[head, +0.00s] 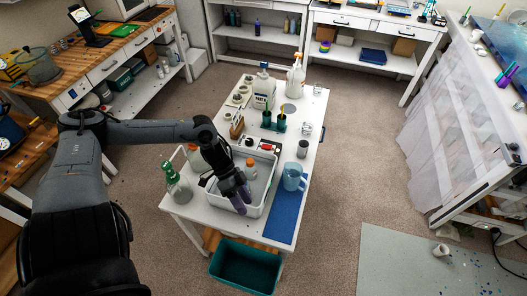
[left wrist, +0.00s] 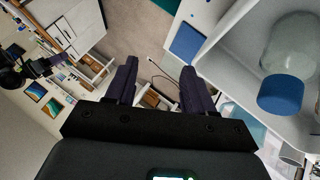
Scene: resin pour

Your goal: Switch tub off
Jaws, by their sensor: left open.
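The white tub (head: 262,196) stands on the white table, toward its near end. My left gripper (head: 240,203) reaches down over the tub's near left part, with dark purple fingers. In the left wrist view the fingers (left wrist: 157,88) are apart with nothing between them. The tub wall (left wrist: 240,92) shows at the right there, with a clear jar with a blue lid (left wrist: 282,94) inside. A small red part (head: 266,147) shows just behind the tub; I cannot tell whether it is the tub's switch. My right gripper is not in view.
An orange-capped container (head: 250,169) shows at the tub. A green bottle (head: 176,184) stands left of it, a blue jug (head: 293,178) and dark cup (head: 302,149) right. A blue mat (head: 286,216) lies at the right edge. A green bin (head: 246,266) sits below the near edge.

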